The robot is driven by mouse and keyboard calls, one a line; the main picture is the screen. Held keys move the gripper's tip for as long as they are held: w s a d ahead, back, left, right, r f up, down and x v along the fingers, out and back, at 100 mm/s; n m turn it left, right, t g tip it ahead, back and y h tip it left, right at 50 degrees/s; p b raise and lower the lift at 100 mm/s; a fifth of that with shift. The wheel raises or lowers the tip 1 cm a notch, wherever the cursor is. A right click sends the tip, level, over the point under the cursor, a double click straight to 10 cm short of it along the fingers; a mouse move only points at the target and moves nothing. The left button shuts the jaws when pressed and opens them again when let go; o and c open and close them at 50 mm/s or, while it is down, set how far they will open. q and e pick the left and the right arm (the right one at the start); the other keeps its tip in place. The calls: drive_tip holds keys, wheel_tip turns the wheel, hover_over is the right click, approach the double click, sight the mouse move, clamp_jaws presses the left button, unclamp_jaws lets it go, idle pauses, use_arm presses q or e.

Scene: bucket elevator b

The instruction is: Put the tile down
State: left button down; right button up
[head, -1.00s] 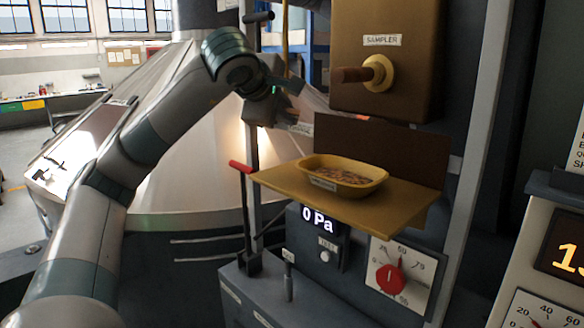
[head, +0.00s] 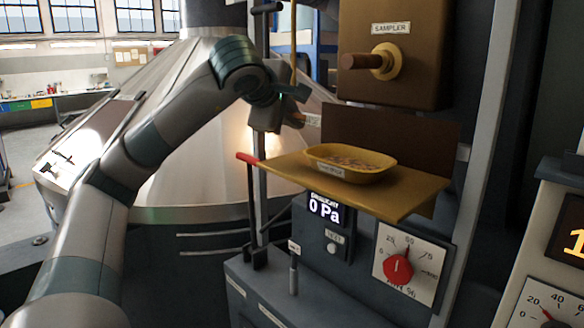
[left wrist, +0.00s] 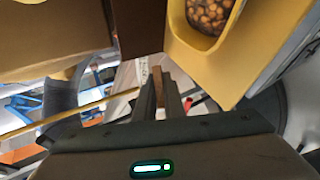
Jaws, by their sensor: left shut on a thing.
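My left gripper (head: 296,119) is in the head view, left of the sampler and just above the left end of the yellow shelf (head: 272,174). In the left wrist view its fingers (left wrist: 160,92) are close together, with a narrow brown piece (left wrist: 157,76) between them. I take this piece to be the tile; most of it is hidden by the fingers. The gripper is shut on it and clear of the shelf. My right gripper is not in view.
A yellow tray (head: 384,174) of brown pellets, also seen in the left wrist view (left wrist: 184,42), stands on the shelf. The sampler box (head: 420,75) with its knob is above. A red-tipped lever (head: 248,158) stands at the shelf's left end. A red dial (head: 398,268) is below.

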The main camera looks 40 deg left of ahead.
use_arm(q)
wheel_tip(320, 180, down, 4)
drive_tip(key=shift+r+b, duration=0.1)
drive_tip(key=shift+b, duration=1)
drive_tip(key=shift+f+b, duration=1)
drive_tip(key=shift+f, duration=0.05)
drive_tip(key=c, duration=2)
unclamp_jaws()
drive_tip(key=shift+p+v, duration=0.8)
drive_tip(key=shift+v, duration=2.7)
drive_tip(key=shift+s+d+r, duration=0.15)
drive_tip(key=shift+s+r, duration=0.1)
drive_tip(key=shift+s, duration=0.2)
